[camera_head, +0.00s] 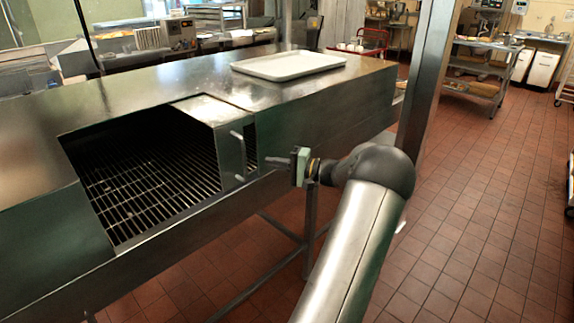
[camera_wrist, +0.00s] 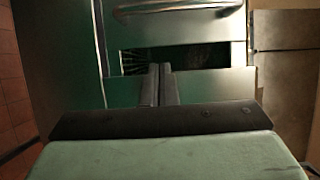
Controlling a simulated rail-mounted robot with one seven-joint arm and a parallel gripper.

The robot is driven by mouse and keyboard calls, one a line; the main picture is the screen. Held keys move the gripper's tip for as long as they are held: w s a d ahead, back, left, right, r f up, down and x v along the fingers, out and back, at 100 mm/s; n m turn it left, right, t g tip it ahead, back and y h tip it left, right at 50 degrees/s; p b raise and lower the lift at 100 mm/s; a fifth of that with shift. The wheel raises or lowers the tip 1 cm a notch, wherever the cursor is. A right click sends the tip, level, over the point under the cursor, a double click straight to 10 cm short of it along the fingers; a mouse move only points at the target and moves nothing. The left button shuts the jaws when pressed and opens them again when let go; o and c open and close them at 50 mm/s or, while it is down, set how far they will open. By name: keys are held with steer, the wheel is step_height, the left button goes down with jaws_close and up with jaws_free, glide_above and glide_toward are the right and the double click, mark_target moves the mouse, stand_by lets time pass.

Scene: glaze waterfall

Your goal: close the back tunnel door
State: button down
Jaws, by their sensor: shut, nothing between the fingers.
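The tunnel door (camera_head: 229,150) is a steel panel with a top flap and a vertical bar handle (camera_head: 239,157) on its side face. A wide opening with a wire conveyor grate (camera_head: 150,185) lies to its left, and a narrow dark gap (camera_head: 250,145) to its right. My gripper (camera_head: 270,160) is shut and empty, right of the handle and apart from it. In the wrist view my shut fingers (camera_wrist: 160,70) point at the narrow slot (camera_wrist: 195,58); the door face (camera_wrist: 205,30) and handle (camera_wrist: 180,7) show above. Whether the fingertips reach into the slot is unclear.
A white tray (camera_head: 289,65) lies on top of the steel tunnel housing (camera_head: 330,110). A steel post (camera_head: 428,80) stands right of my arm. Tiled floor (camera_head: 480,220) is clear on the right. Counters with equipment (camera_head: 180,38) stand behind.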

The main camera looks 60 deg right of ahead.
steer(key=shift+w+a+p, duration=0.1)
steer(key=shift+w+a, duration=0.4)
steer(key=shift+a, duration=0.25)
steer(key=shift+w+a+p, duration=0.15)
steer(key=shift+w+a, duration=0.35)
steer(key=shift+a, duration=0.3)
steer(key=shift+w+a+p, duration=0.1)
steer(key=shift+w+a, duration=0.4)
steer(key=shift+a, duration=0.25)
